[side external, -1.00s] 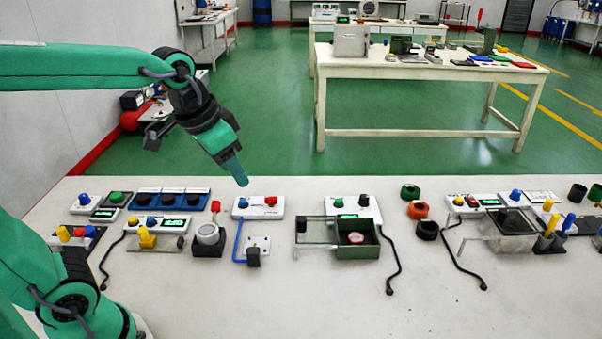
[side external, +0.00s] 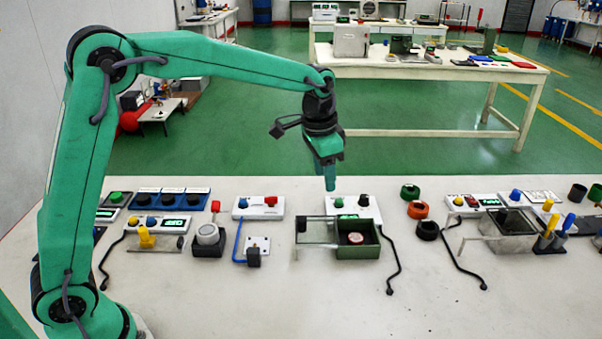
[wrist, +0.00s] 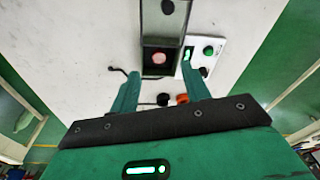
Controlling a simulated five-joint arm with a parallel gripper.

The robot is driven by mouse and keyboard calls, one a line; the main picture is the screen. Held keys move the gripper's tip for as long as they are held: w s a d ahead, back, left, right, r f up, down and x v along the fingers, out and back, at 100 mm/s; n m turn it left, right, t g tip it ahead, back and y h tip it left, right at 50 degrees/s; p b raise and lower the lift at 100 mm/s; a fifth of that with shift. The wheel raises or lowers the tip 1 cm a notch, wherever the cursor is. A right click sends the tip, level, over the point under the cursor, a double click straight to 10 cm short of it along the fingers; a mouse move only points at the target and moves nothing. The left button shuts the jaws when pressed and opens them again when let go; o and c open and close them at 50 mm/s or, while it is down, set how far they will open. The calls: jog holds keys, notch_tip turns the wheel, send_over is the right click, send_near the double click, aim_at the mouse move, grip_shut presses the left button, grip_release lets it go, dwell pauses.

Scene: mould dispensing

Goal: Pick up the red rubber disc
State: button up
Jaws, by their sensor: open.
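The red rubber disc (side external: 355,238) appears as a small round reddish piece with a pale rim, lying in the right part of a dark green open box (side external: 367,255). It also shows in the wrist view (wrist: 159,58), inside the box, between and beyond my fingertips. My gripper (side external: 330,188) points down above and behind the box, well clear of the disc. In the wrist view my gripper (wrist: 157,72) has its two green fingers apart with nothing between them.
A clear lid or panel (side external: 322,230) is at the box's left side. A white control box (side external: 353,207) with green and black knobs stands behind it. Green, orange and black rings (side external: 418,210) lie to the right. The table front is clear.

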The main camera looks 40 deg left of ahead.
jog(key=m+g, duration=0.2)
send_over(356, 237)
jog(key=f, duration=1.1)
jog(key=shift+s+a+f, duration=0.15)
jog(key=shift+a+f, duration=0.1)
jog(key=shift+f, duration=0.05)
jog(key=shift+d+f, duration=0.2)
jog(key=shift+f, duration=3.75)
jog(key=c, duration=0.7)
